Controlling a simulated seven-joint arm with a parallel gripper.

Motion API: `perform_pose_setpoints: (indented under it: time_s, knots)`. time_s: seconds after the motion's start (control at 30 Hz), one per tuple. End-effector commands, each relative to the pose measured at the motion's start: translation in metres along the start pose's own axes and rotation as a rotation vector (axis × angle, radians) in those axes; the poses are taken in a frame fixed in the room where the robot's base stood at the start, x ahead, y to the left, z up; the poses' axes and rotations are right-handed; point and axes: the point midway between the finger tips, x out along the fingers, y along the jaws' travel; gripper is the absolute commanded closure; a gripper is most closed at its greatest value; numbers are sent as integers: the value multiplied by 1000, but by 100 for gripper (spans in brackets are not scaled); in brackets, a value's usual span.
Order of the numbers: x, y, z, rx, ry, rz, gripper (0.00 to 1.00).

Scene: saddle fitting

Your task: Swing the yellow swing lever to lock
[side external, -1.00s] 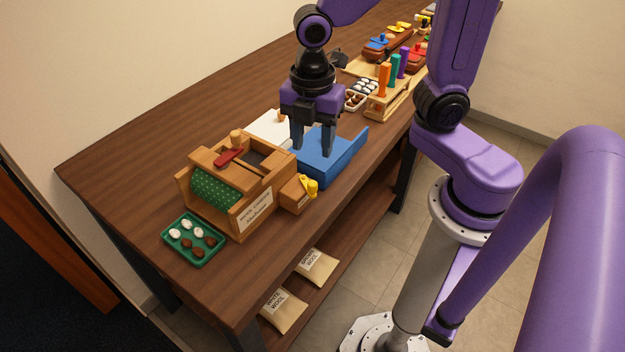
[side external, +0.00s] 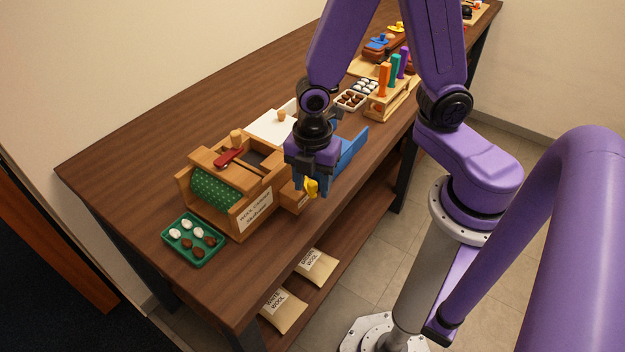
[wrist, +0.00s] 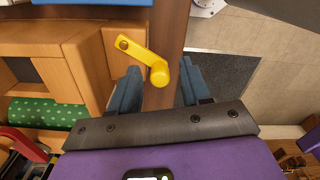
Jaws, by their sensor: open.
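The yellow swing lever (wrist: 143,55) is pivoted on the side of the wooden box, with its round knob at the free end. In the wrist view the knob lies between the two open fingers of my gripper (wrist: 155,88), near their tips, and I see a gap on either side of it. In the side view my gripper (side external: 312,186) points down at the box's front side, and the yellow lever (side external: 311,188) shows between its fingers. The wooden box (side external: 253,213) with a label and green drum stands on the table.
A green tray (side external: 178,247) with white and brown pieces sits left of the box. A blue tray (side external: 352,146) and a white panel (side external: 262,128) lie behind my gripper. The table's front edge is close by the lever.

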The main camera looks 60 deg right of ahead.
Motion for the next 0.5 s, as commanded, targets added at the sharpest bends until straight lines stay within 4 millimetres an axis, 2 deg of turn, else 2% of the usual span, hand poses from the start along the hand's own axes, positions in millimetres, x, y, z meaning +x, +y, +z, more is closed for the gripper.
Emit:
perform_pose_setpoints:
  time_s: [0.2,0.23,0.3,0.37,0.5]
  knots:
    - [0,0,0,0,0,0,53]
    - [0,0,0,0,0,0,59]
    - [0,0,0,0,0,0,82]
    - [0,0,0,0,0,-1,100]
    - [0,0,0,0,0,-1,100]
